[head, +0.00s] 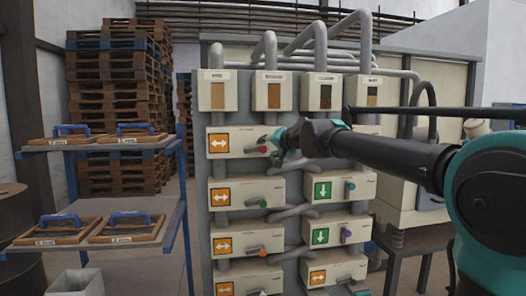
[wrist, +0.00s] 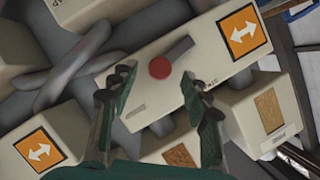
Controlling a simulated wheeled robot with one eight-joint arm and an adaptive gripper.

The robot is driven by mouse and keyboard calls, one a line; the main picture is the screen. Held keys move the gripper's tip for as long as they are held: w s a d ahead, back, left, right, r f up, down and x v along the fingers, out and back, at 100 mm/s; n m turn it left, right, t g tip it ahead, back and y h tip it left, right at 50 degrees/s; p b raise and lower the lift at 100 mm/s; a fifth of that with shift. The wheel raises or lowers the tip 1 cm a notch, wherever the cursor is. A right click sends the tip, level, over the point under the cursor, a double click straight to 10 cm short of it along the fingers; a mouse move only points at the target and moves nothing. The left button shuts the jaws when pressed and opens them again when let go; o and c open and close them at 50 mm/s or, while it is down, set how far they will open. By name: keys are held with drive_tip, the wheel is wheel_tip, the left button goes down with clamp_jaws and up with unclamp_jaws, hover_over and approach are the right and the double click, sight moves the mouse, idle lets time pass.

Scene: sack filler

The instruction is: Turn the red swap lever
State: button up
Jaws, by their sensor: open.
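The red swap lever has a round red knob (head: 263,149) at the right of the top-left box, which bears an orange double-arrow label. In the wrist view the red knob (wrist: 160,68) faces me, with a grey bar (wrist: 179,51) running from it toward the orange label. My gripper (head: 280,144) is at the knob's right in the head view. In the wrist view its two fingers (wrist: 157,84) are spread, one on each side, with the knob just beyond the tips. I see no contact.
Other boxes with levers stand below, such as a green-knob one (head: 263,203) and an orange-knob one (head: 263,252). Grey pipes (head: 296,211) run between the boxes. Windowed boxes (head: 217,90) line the top. A rack (head: 186,228) with trays stands at left.

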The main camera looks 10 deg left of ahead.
sight(264, 149)
drive_tip(key=shift+x, duration=2.3)
clamp_jaws()
drive_tip(key=shift+d, duration=0.1)
